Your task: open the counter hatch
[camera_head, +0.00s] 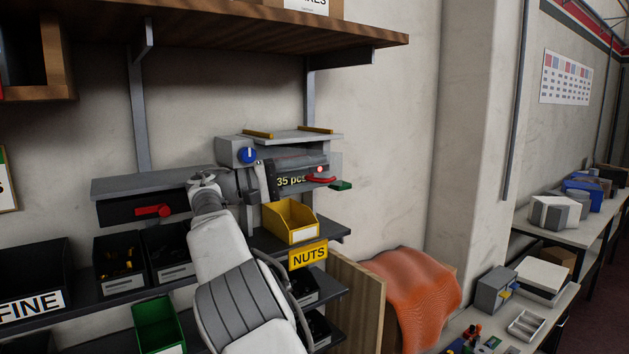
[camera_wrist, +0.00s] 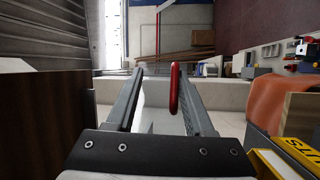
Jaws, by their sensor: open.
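The grey counter (camera_head: 236,150) stands on the shelf, with a blue knob, a "35 pcs" display and a flat top with yellow strips. A red handle (camera_head: 321,180) shows at its right front, with a clear panel edge beside it. I cannot tell whether the hatch is shut. My gripper (camera_head: 292,166) reaches across the counter's front from the left and hides part of it. In the wrist view my gripper (camera_wrist: 158,75) is open, and the red handle (camera_wrist: 175,90) shows between the fingers, nearer the right one. Contact with it cannot be told.
A yellow bin (camera_head: 290,222) labelled NUTS sits below the counter, close under my arm. A grey box with another red handle (camera_head: 153,211) is at left. Dark bins and a green bin (camera_head: 158,325) are lower. A wooden shelf (camera_head: 270,28) overhangs above. Room right of the counter is open.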

